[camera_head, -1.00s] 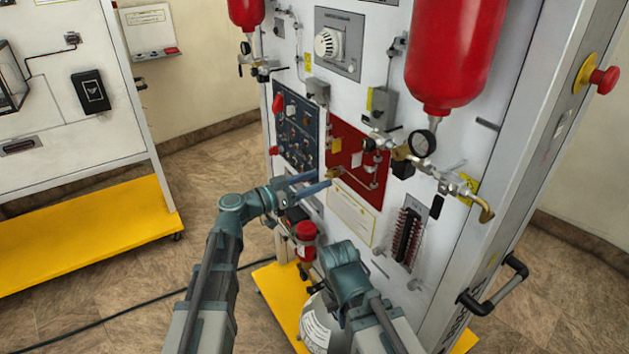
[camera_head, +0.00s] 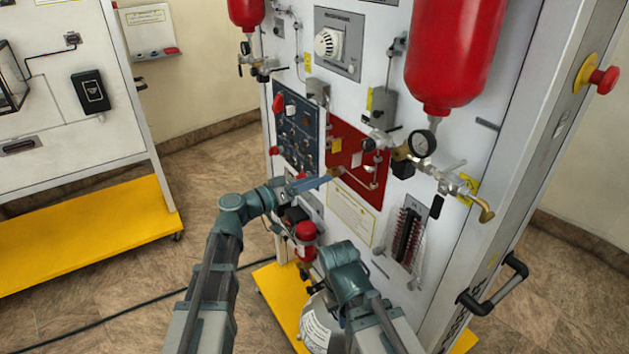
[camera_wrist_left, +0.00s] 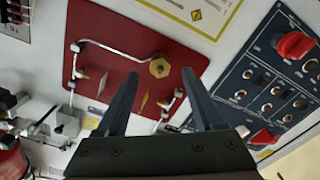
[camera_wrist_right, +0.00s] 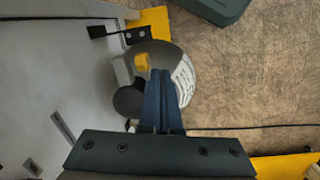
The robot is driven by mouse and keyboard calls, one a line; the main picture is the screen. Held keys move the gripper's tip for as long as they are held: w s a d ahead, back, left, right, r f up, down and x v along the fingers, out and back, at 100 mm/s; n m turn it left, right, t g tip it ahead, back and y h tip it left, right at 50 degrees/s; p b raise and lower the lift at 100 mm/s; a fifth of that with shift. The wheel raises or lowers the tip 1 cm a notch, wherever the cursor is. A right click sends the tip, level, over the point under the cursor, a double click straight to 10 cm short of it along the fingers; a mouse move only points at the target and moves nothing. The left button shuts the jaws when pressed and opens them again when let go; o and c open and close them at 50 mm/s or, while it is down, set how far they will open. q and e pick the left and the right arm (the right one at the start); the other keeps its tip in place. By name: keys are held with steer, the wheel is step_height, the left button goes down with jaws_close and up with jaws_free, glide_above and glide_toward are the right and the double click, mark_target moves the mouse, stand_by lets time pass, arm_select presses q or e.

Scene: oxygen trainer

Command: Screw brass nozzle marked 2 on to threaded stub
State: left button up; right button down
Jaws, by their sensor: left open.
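A hexagonal brass fitting (camera_wrist_left: 159,67) sits at the end of a pale pipe on the red panel; it also shows in the head view (camera_head: 336,171). No mark on it is readable, and I cannot tell whether it is the nozzle or whether a threaded stub is beneath it. A smaller brass fitting (camera_wrist_left: 83,75) is at the panel's left in the left wrist view. My left gripper (camera_head: 328,181) is open and empty, its fingertips (camera_wrist_left: 163,80) short of the hexagonal fitting and on either side of it. My right gripper (camera_wrist_right: 163,72) is shut and empty, lower down; my arm hides it in the head view.
The red panel (camera_head: 347,152) is on an upright white trainer board, beside a blue switch panel (camera_head: 299,135). Red cylinders (camera_head: 455,50), a gauge (camera_head: 422,143) and valves project above. A red-topped item (camera_head: 305,235) is below my left gripper.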

stand_by(0.5)
arm_select(q)
steer(key=shift+x, duration=1.85)
steer(key=shift+c, duration=0.2)
jaws_close()
steer(key=shift+m, duration=1.7)
steer(key=shift+m, duration=1.8)
